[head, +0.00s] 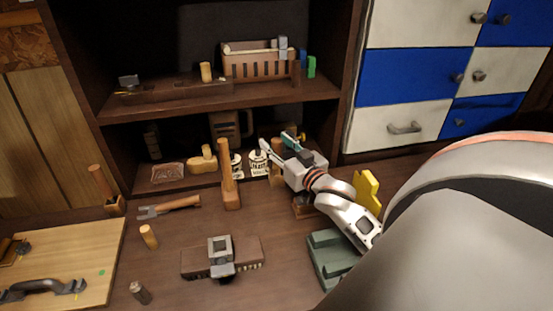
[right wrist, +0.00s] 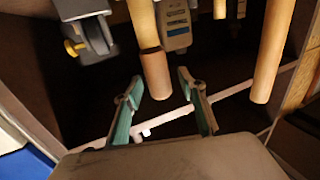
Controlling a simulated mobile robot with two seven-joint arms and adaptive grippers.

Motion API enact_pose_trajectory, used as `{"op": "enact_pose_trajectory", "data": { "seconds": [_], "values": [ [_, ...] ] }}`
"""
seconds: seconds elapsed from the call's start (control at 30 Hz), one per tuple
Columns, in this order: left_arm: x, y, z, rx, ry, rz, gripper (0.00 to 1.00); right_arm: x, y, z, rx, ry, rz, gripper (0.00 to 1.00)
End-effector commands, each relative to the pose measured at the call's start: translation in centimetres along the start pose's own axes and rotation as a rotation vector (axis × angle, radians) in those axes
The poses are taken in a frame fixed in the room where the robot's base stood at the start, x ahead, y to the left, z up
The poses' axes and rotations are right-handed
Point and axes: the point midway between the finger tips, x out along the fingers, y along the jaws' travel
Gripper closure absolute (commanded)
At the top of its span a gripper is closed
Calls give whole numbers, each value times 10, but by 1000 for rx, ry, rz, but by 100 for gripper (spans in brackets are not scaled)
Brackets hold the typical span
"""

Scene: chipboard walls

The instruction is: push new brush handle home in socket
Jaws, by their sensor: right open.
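My right gripper (head: 277,143) is open at the front of the lower shelf, its teal-edged fingers spread. In the right wrist view the fingertips (right wrist: 160,82) stand either side of the lower end of a round wooden handle (right wrist: 157,75) with a darker band. I cannot tell whether they touch it. A brush-like wooden block (head: 195,260) with dark bristles or teeth lies on the bench. A grey square socket-like fitting (head: 220,244) sits on its middle. Which handle belongs to it is not clear. My left gripper is not in view.
A green block (head: 330,255) is at right.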

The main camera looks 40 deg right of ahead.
Motion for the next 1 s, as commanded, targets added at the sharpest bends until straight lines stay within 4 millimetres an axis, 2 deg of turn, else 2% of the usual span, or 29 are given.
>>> {"op": "enact_pose_trajectory", "data": {
  "seconds": [0.23,0.27,0.4,0.43,0.77,1.0],
  "values": [
    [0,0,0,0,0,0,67,2,0,0,0,-1,0,59],
    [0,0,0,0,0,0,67,2,0,0,0,-1,0,62],
    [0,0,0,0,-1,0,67,2,0,0,0,-1,0,98],
    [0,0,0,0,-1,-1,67,2,0,0,0,-1,0,100],
    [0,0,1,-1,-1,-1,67,2,0,-1,0,1,0,100],
    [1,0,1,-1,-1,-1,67,3,0,-18,0,4,0,100]
  ]
}}
